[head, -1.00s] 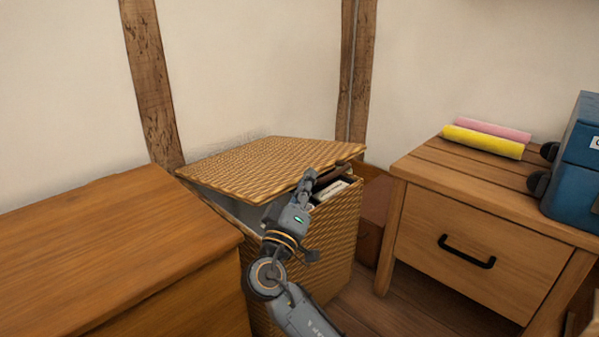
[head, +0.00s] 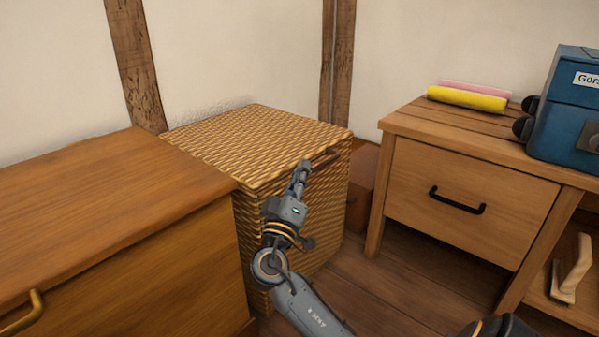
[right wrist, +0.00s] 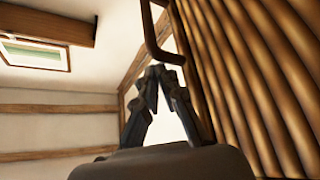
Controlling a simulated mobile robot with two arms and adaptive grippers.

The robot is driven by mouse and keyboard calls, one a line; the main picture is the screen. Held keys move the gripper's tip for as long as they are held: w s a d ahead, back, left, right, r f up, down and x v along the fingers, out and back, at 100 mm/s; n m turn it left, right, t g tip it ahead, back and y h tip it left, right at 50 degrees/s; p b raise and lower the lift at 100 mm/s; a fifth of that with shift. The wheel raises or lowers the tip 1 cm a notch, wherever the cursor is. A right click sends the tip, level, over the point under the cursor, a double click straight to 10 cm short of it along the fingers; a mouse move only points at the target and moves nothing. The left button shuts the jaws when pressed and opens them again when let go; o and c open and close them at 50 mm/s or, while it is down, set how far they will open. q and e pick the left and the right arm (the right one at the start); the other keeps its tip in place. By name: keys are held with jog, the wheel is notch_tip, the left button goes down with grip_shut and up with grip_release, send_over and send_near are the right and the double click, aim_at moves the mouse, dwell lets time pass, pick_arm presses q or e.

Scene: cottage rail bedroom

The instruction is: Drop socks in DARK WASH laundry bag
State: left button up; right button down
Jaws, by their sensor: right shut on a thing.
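A wicker hamper (head: 292,235) stands in the corner with its woven lid (head: 255,140) down, so its inside is hidden. My right gripper (head: 303,168) is at the lid's front edge, shut on the lid handle (head: 326,158). In the right wrist view the gripper's fingertips (right wrist: 160,73) come together at the dark handle (right wrist: 153,35), beside the wicker wall (right wrist: 250,80). No socks and no DARK WASH label show.
A wooden dresser (head: 100,205) stands close on the left. A wooden side table (head: 470,205) with a drawer stands on the right, bearing yellow (head: 467,98) and pink (head: 475,87) rolls and a blue case (head: 568,120). Bare floor (head: 390,295) lies between.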

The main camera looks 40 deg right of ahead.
jog(key=shift+d+f+g, duration=0.15)
jog(key=shift+f+g, duration=0.15)
jog(key=shift+f, duration=0.4)
notch_tip(320, 180, up, 11)
jog(key=shift+r, duration=0.15)
